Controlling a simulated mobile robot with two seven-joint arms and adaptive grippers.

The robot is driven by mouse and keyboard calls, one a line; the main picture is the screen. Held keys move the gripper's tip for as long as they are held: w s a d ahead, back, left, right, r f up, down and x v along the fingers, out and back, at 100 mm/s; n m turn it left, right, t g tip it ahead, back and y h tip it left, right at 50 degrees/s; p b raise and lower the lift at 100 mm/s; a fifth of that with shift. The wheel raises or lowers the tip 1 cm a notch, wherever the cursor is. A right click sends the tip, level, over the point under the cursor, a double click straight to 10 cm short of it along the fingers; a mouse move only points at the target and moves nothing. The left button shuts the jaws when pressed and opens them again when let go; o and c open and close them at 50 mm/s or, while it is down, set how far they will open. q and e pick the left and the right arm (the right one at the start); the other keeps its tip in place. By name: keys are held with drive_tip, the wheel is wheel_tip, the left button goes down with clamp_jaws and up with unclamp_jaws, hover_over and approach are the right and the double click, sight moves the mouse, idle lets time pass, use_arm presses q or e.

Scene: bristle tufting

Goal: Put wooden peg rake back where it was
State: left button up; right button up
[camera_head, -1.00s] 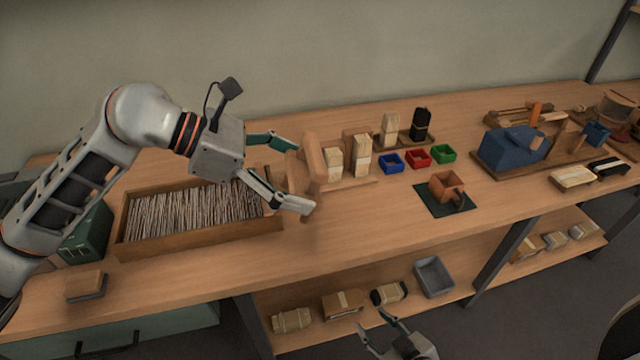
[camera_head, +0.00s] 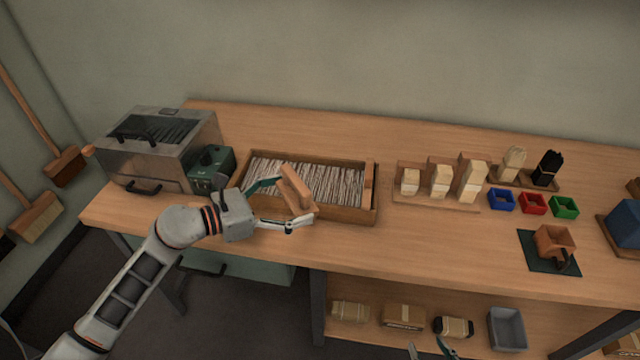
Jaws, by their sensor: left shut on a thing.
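My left gripper (camera_head: 281,206) is shut on the wooden peg rake (camera_head: 294,188), a pale wooden bar with a block-like part. The gripper holds it in front of, or just over, the wooden tray (camera_head: 340,215) of thin bristle strands. The rake hides part of the tray's middle and front; its pegs cannot be made out, and I cannot tell its exact height. My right gripper (camera_head: 432,350) shows only by its fingertips at the bottom edge. The tips are apart with nothing visible between them.
A metal machine (camera_head: 150,150) and a green box (camera_head: 210,168) stand left of the tray. Wooden blocks on a stand (camera_head: 440,183) and small blue (camera_head: 501,199), red (camera_head: 533,204) and green bins (camera_head: 564,207) are to the right. Bare tabletop (camera_head: 400,245) lies along the front.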

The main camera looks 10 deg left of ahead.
use_arm(q)
drive_tip(key=shift+n+t+y, duration=0.3)
drive_tip(key=shift+n+t, duration=0.1)
drive_tip(key=shift+t, duration=0.1)
drive_tip(key=a+f+b, duration=0.1)
drive_tip(key=f, duration=0.1)
drive_tip(key=f+b, duration=0.2)
drive_tip(key=f, duration=0.1)
drive_tip(key=a+f+b, duration=0.1)
drive_tip(key=f, duration=0.1)
drive_tip(key=shift+s+a+f+b, duration=0.25)
drive_tip(key=shift+s+a+b, duration=0.1)
drive_tip(key=shift+b, duration=0.05)
drive_tip(key=shift+f+b, duration=0.4)
drive_tip(key=shift+f, duration=0.1)
drive_tip(key=shift+f, duration=0.2)
drive_tip(key=shift+f+b, duration=0.45)
drive_tip(key=shift+b, duration=0.15)
drive_tip(key=o, duration=1.1)
